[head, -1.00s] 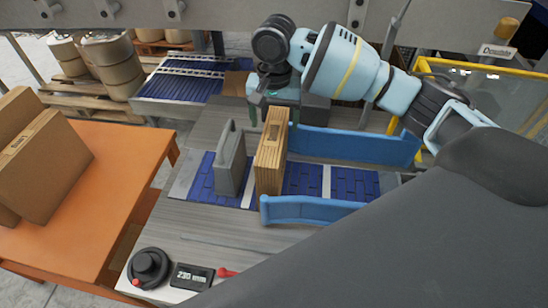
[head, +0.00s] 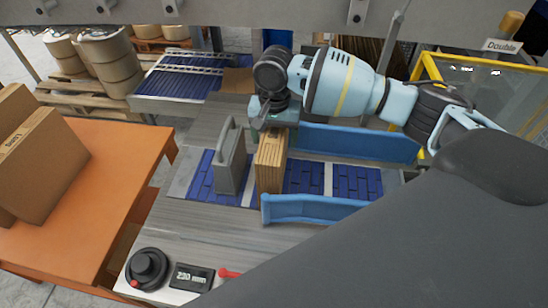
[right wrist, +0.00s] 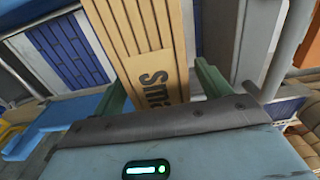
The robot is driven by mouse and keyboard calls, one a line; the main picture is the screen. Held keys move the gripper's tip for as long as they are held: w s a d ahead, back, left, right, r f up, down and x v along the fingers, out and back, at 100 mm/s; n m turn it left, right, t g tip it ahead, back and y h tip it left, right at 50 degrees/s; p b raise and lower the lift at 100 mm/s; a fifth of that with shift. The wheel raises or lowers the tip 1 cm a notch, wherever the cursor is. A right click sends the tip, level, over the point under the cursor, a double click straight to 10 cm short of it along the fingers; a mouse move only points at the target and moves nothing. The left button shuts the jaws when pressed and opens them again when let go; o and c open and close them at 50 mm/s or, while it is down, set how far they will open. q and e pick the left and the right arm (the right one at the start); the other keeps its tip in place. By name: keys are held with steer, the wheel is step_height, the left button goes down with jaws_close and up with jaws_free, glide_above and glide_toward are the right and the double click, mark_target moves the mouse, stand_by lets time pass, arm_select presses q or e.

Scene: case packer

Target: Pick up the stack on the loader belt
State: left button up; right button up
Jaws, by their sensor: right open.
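The stack (head: 269,165) of flat tan cartons stands upright on the blue loader belt (head: 304,177), just right of a grey upright plate (head: 230,162). It shows large with dark lettering in the right wrist view (right wrist: 148,50). My right gripper (head: 270,130) is at the top far end of the stack and hides part of it. In the right wrist view its two green fingers (right wrist: 160,88) are open, one on each side of the stack. I cannot tell whether they touch it. My left gripper is not in view.
Blue guide rails (head: 355,143) (head: 312,209) flank the belt to the right of the stack. Brown cartons (head: 42,165) stand on an orange table (head: 120,160) at left. A black knob (head: 148,268) and a display (head: 191,278) sit at the front edge.

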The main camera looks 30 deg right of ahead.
steer(key=shift+c, duration=0.2)
jaws_close()
steer(key=shift+r, duration=0.1)
